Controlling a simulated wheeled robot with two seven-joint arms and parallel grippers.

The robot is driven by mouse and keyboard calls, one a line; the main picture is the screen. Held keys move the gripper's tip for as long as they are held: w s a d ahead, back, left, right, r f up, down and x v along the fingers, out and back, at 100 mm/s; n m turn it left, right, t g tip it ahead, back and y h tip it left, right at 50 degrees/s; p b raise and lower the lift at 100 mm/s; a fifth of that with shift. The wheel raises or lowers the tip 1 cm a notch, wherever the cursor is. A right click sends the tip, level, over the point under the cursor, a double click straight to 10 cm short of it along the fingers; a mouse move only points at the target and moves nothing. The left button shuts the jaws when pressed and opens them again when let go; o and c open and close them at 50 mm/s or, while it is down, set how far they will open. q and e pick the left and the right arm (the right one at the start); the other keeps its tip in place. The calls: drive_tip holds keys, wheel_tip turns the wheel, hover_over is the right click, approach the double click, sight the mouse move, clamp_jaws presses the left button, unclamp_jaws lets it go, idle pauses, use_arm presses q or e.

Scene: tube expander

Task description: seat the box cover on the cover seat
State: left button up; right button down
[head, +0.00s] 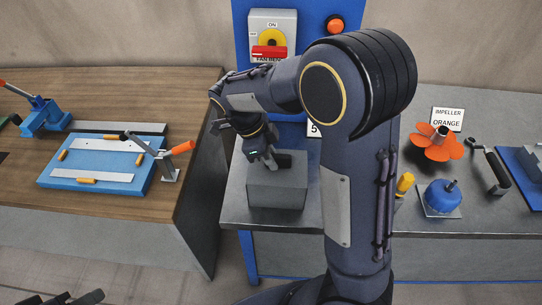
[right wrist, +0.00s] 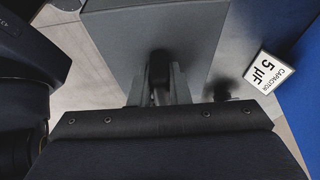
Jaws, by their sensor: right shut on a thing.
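The box cover (head: 277,192) is a grey block-like box near the left front of the grey bench. In the right wrist view its flat grey face (right wrist: 150,25) fills the top, with a dark handle (right wrist: 160,68) on it. My right gripper (head: 268,160) reaches down to the top of the cover. In the right wrist view my right gripper (right wrist: 160,92) is shut on the handle. I cannot make out a separate cover seat; the cover and my arm hide what lies under and behind them. Part of my left gripper (head: 80,298) shows at the bottom left, cut off by the frame.
A switch box (head: 272,35) with a red lever stands on the blue panel behind. A capacitor placard (right wrist: 266,71) is near the cover. On the right are an orange impeller (head: 436,145), a blue motor (head: 441,198) and a crank (head: 490,168). A wooden table (head: 100,85) adjoins left.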

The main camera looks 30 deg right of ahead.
drive_tip(key=c, duration=1.3)
unclamp_jaws()
drive_tip(key=shift+o, duration=0.3)
drive_tip(key=o, duration=0.4)
drive_tip(key=shift+c, duration=0.2)
drive_tip(key=shift+o, duration=0.2)
drive_tip(key=o, duration=0.8)
drive_tip(key=shift+c, duration=0.2)
drive_tip(key=shift+o, duration=0.4)
